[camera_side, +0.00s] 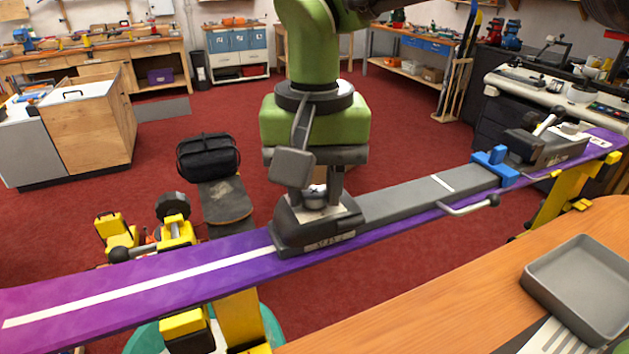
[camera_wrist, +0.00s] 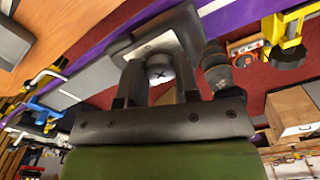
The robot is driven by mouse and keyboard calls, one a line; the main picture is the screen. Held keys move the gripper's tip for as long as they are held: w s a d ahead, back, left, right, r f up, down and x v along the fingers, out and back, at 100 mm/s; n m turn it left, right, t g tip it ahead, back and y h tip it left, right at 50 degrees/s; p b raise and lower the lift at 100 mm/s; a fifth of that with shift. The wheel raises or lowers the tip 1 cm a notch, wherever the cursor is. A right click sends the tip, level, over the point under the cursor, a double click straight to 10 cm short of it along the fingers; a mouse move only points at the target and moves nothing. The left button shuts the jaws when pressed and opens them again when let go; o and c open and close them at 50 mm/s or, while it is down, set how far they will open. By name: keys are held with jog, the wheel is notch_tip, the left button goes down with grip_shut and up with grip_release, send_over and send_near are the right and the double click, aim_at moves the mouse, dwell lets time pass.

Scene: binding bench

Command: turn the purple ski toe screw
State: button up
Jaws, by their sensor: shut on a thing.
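The purple ski (camera_side: 140,280) lies across yellow supports, with a white stripe along its left part. A dark toe piece (camera_side: 318,232) is mounted on it. The round metal toe screw (camera_side: 315,197) sits on top of the toe piece. In the wrist view the screw (camera_wrist: 160,69) shows a cross slot in its head. My gripper (camera_side: 316,195) is directly above the toe piece, pointing down. Its two fingers stand on either side of the screw and are shut on it. The fingers hide part of the screw's sides in the side view.
A grey plate (camera_side: 415,197) runs right from the toe piece to a blue clamp (camera_side: 495,166) and a heel piece (camera_side: 545,145). A grey tray (camera_side: 583,290) sits on the wooden bench (camera_side: 450,290) at front right. A black bag (camera_side: 207,156) stands behind the ski.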

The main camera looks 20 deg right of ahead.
aim_at(314, 192)
dwell(0.4)
jog(key=o, duration=0.9)
jog(key=shift+o, duration=0.2)
jog(key=shift+r, duration=0.1)
notch_tip(314, 192, up, 10)
dwell(0.4)
